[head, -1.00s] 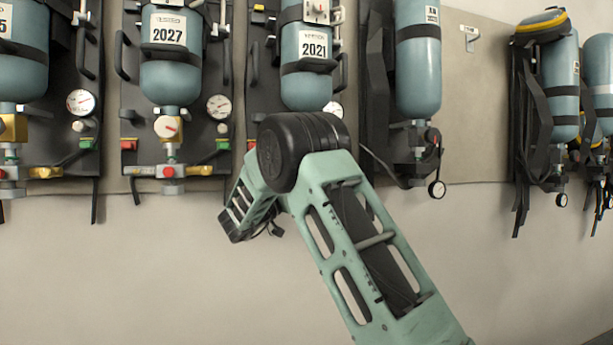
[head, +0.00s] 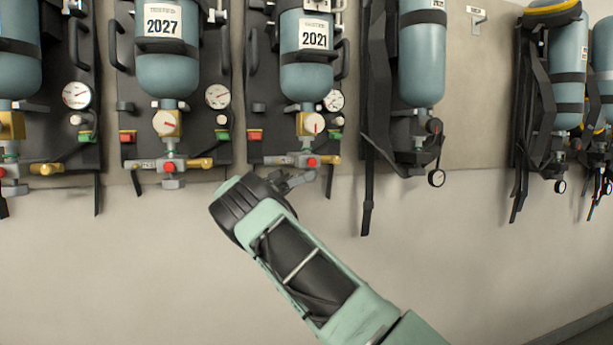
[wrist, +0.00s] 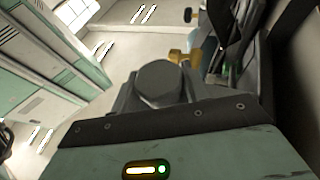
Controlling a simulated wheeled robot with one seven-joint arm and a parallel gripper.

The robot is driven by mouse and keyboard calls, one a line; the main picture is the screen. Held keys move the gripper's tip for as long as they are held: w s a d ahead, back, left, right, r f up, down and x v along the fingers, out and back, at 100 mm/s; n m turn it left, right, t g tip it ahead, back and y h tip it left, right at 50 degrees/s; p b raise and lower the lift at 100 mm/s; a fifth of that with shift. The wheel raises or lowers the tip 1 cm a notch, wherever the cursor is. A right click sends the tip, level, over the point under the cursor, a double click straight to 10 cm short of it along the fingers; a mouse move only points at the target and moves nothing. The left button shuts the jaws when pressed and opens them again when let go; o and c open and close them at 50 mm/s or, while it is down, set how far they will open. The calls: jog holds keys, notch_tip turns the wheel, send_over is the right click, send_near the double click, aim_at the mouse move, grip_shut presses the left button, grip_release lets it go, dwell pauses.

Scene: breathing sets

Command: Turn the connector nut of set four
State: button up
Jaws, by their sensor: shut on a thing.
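The breathing set labelled 2021 (head: 307,80) hangs upright on its dark backplate. No set number four is readable. At its foot are a round gauge (head: 311,123) and a red knob (head: 312,162). In the wrist view, a grey many-sided piece, which looks like the connector nut (wrist: 158,82), sits between the grey jaws. My gripper is shut on it. A gold fitting (wrist: 183,57) shows just beyond.
The set labelled 2027 (head: 168,70) hangs to the left, and another cylinder with black straps (head: 422,60) to the right. More sets hang at the far right. An empty hook (head: 477,20) is on the wall. The wall below the sets is clear.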

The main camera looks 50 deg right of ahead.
jog(key=shift+r+m+g+y, duration=0.15)
jog(key=shift+m+g+y, duration=0.15)
jog(key=shift+m+y, duration=0.15)
jog(key=o, duration=1)
jog(key=shift+s, duration=0.1)
jog(key=shift+n+h, duration=0.35)
